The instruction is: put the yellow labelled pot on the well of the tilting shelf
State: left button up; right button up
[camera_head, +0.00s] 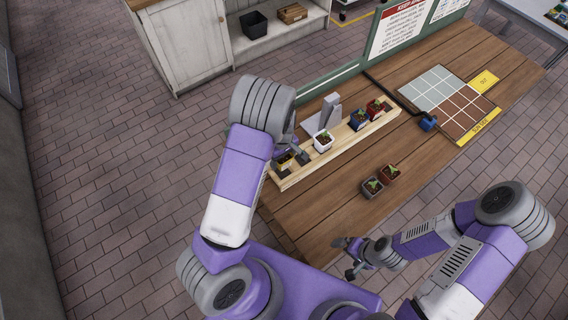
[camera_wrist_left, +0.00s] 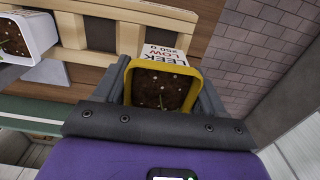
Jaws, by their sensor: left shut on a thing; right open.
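The yellow labelled pot (camera_wrist_left: 164,66) is filled with dark soil and has a white label with LEEK and LOW on it. My left gripper (camera_head: 288,156) is shut on it, one finger on each side, at the left end of the tilting shelf (camera_head: 344,151). In the left wrist view the pot is beside the shelf's wooden slats (camera_wrist_left: 95,33); I cannot tell whether it touches them. In the head view my left arm hides most of the pot. My right gripper (camera_head: 350,252) is open and empty near the table's front edge.
Two more pots (camera_head: 372,187) are on the table in front. A grey and brown grid board (camera_head: 446,95) lies at the right.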

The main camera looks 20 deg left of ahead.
pick_arm(q)
notch_tip(320, 180, down, 5)
jog(key=shift+r, duration=0.1)
jog(key=shift+w+f, duration=0.1)
jog(key=shift+f, duration=0.2)
